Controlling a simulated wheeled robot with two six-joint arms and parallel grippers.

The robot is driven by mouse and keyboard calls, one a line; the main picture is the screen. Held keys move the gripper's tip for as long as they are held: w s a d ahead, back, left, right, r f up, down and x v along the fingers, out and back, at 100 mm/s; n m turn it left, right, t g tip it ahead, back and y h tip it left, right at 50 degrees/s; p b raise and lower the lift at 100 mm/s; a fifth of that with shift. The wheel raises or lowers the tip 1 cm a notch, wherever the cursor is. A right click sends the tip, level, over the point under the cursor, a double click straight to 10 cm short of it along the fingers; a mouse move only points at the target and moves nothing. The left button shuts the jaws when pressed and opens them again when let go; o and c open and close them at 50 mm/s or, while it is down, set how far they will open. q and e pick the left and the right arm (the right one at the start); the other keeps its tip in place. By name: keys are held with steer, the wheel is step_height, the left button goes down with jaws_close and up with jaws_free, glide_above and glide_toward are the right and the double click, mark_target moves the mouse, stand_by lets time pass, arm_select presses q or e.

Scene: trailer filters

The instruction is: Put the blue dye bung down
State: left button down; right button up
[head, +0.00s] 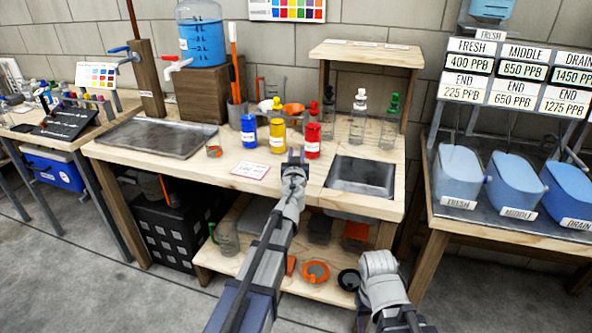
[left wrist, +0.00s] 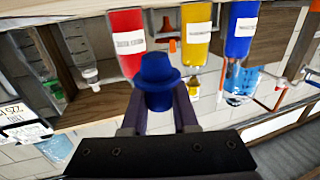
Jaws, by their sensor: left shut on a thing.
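The blue dye bung (left wrist: 158,72) is a stepped blue plug with a wide rim. It sits between the fingers of my left gripper (left wrist: 160,108), which is shut on it. In the head view my left gripper (head: 296,157) is over the front part of the middle bench, just before the red bottle; the bung cannot be made out there. The blue dye bottle (head: 249,131) stands to the left of the yellow bottle (head: 277,136) and the red bottle (head: 313,141). My right gripper does not show; only part of my right arm is visible at the lower right.
The wooden bench (head: 232,166) has a metal tray (head: 158,137) at left and a dark basin (head: 361,176) at right. A label card (head: 250,171) lies near the front edge. Clear bottles (head: 357,122) stand behind. Bare wood shows around the card.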

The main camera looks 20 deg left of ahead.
arm_select(q)
step_height(320, 180, down, 4)
steer(key=b, duration=0.3)
steer(key=shift+r+b, duration=0.2)
steer(key=shift+b, duration=0.15)
steer(key=shift+f, duration=0.2)
steer(key=c, duration=0.7)
jaws_free()
steer(key=shift+r, duration=0.2)
steer(key=shift+s, duration=0.2)
steer(key=v, duration=1.1)
steer(key=shift+s+d, duration=0.15)
steer(key=shift+s, duration=0.15)
